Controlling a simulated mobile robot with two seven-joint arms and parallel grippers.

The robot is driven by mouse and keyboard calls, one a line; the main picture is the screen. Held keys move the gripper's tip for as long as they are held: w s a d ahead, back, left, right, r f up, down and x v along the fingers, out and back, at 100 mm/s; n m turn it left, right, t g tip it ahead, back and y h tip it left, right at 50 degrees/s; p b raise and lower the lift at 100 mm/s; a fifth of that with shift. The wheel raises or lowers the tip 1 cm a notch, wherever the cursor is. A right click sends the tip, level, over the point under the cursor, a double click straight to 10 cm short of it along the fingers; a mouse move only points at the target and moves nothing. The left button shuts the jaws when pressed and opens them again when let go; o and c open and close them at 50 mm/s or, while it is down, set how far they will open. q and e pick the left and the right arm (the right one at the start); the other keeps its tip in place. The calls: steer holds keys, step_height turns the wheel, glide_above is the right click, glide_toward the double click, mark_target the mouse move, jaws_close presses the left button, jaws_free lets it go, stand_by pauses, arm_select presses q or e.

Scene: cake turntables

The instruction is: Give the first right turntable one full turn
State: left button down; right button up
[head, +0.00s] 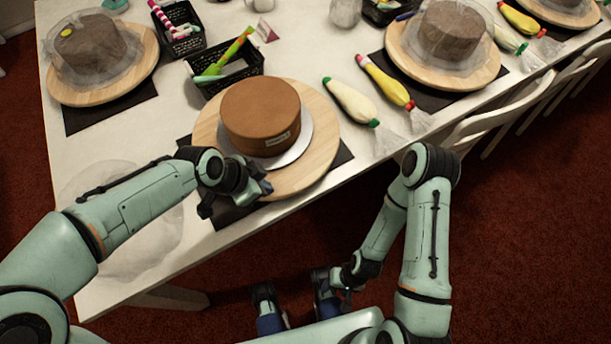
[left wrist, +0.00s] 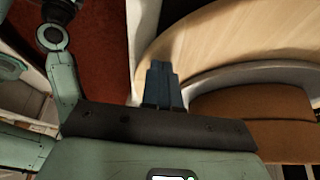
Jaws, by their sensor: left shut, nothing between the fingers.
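The nearest turntable (head: 318,158) is a round wooden disc on a dark mat. It carries an unwrapped brown cake (head: 258,112) on a pale board (head: 302,140), with a small label on the cake's side. My left gripper (head: 266,187) is at the turntable's front left edge. In the left wrist view its blue fingers (left wrist: 162,85) are together and empty, over or beside the wooden disc (left wrist: 225,40); I cannot tell whether they touch it. The cake's brown side (left wrist: 250,105) shows at right. My right gripper (head: 298,314) is open and empty, low in front of the table.
Two piping bags (head: 350,102) (head: 385,82) lie right of the turntable. A black basket (head: 225,75) stands behind it. Other turntables with wrapped cakes stand at back left (head: 105,90) and back right (head: 440,68). White chairs (head: 520,110) line the right edge.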

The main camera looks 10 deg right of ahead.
mark_target(295, 186)
arm_select(q)
steer(key=shift+d+f, duration=0.1)
steer(key=shift+f, duration=0.05)
arm_select(e)
steer(key=shift+f, duration=0.5)
arm_select(q)
steer(key=shift+d, duration=2.8)
steer(key=shift+s, duration=0.1)
arm_select(e)
steer(key=shift+s+f, duration=0.1)
steer(key=shift+f, duration=0.1)
arm_select(q)
step_height(295, 186, up, 3)
steer(key=shift+r+p, duration=0.1)
steer(key=shift+p, duration=0.85)
arm_select(e)
step_height(295, 186, up, 2)
steer(key=shift+r, duration=0.1)
arm_select(q)
steer(key=shift+a, duration=0.15)
